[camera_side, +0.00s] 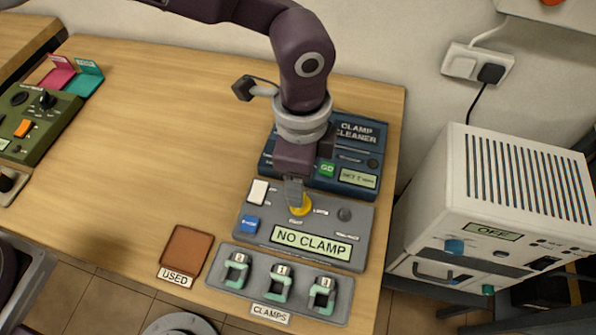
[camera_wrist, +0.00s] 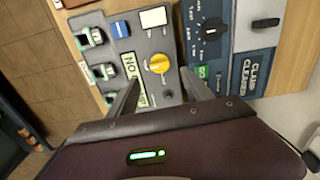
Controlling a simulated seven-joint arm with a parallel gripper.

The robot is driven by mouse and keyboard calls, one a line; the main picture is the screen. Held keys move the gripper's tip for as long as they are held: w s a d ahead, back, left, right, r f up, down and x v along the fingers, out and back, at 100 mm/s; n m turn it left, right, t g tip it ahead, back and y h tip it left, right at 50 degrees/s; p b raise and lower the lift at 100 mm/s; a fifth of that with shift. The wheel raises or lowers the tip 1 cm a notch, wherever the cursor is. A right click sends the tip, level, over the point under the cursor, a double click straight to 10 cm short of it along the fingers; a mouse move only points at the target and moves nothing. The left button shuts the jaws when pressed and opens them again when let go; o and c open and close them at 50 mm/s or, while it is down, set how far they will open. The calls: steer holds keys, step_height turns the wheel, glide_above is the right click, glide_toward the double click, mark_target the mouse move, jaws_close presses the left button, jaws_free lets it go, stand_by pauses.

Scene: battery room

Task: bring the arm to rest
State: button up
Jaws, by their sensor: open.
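My arm comes in from the top of the side view and reaches down over the grey panel (camera_side: 356,228). My gripper (camera_side: 295,203) is low over this panel, at its yellow knob (camera_side: 302,209). In the wrist view the gripper (camera_wrist: 158,78) is open, one finger on each side of the yellow knob (camera_wrist: 159,63) as seen from there. I cannot tell whether a finger touches the knob. Nothing is held. The panel's display (camera_side: 311,241) reads "NO CLAMP".
The blue clamp cleaner (camera_side: 372,147) stands just behind the panel, partly under my arm. Several green clamps (camera_side: 279,283) sit on a tray in front. A brown "USED" pad (camera_side: 185,250) lies to the left. A white cabinet (camera_side: 500,190) stands right. The table's left-middle is clear.

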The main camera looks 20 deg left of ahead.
steer(key=a+r+n+t, duration=0.3)
steer(key=a+r+n, duration=0.4)
steer(key=a+r, duration=1.1)
steer(key=s+a+r+n+t, duration=0.2)
steer(key=s+a+n, duration=0.8)
steer(key=s+a, duration=0.5)
steer(key=shift+s+a+r+n+t, duration=0.2)
steer(key=shift+s+r+n+t, duration=0.1)
steer(key=shift+s, duration=0.15)
